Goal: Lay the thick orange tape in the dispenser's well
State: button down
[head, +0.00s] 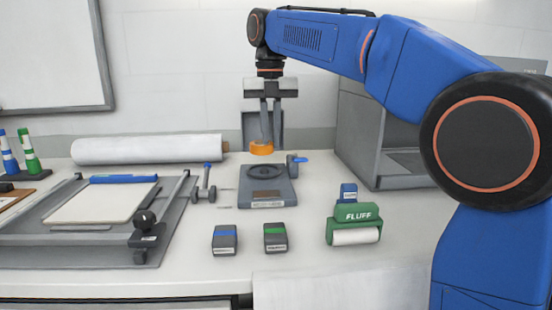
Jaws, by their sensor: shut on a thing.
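The thick orange tape (261,151) is a short orange ring. My gripper (267,143) points straight down and is shut on it, with the two narrow fingers at the ring. The tape appears to hang above the back part of the dispenser (268,198), a flat grey block on the white table. The dispenser's well (266,173) is a dark round recess in its top. The tape looks apart from the well, but the exact height of the gap is hard to tell. A blue-handled part (297,161) sticks out at the dispenser's right side.
Two small dark boxes, one blue-striped (224,239) and one green-striped (275,237), stand in front. A green FLUFF roller (355,226) is at front right. A grey machine (390,150) stands at back right, a paper trimmer (70,235) at left, a white roll (148,149) behind.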

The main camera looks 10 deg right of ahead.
aim_at(272, 142)
jog(key=shift+w+d+f, duration=0.2)
jog(key=shift+d+f, duration=0.1)
jog(key=shift+f, duration=2.5)
jog(key=shift+f, duration=0.1)
jog(key=c, duration=1.8)
grip_release()
notch_tip(272, 142, up, 12)
jog(key=shift+r, duration=0.15)
